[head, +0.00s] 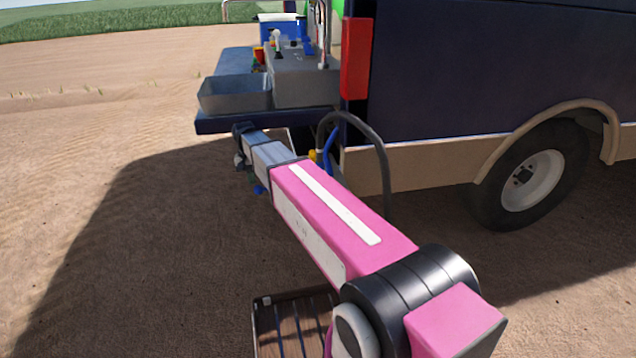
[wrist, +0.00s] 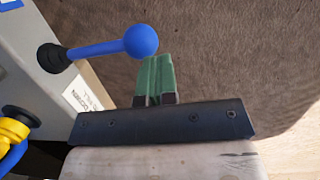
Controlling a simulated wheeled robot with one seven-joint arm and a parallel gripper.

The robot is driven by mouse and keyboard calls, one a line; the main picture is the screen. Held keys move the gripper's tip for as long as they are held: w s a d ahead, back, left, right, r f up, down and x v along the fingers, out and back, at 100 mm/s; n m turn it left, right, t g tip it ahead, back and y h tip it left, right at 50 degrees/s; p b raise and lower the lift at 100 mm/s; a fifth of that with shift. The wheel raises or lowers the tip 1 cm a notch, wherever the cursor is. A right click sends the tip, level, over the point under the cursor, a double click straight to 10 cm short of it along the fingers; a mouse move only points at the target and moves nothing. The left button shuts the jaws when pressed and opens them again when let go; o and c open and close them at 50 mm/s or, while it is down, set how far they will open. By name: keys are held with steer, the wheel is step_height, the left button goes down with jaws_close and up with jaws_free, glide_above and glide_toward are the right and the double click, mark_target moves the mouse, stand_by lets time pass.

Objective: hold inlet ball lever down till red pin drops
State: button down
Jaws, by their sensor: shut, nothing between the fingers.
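In the wrist view a lever with a blue ball (wrist: 141,41) on a blue rod sticks out to the right from a grey panel (wrist: 25,75). My gripper (wrist: 160,62) has green fingers, shut together with nothing between them. In the picture the fingertips are just to the right of and below the ball; I cannot tell whether they touch it. In the head view my pink arm reaches to the vehicle's rear, and my gripper end is mostly hidden there. I cannot make out a red pin in either view.
A yellow fitting (wrist: 14,131) with a blue hose sits at the left of the wrist view. In the head view a grey trough (head: 235,96) stands on the dark rear platform (head: 215,123). A dark hose (head: 384,160) loops beside my arm. Open dirt lies left.

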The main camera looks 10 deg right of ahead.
step_height(320, 180, up, 6)
steer(key=w+a, duration=0.1)
steer(key=a, duration=0.1)
steer(key=shift+w+r, duration=0.2)
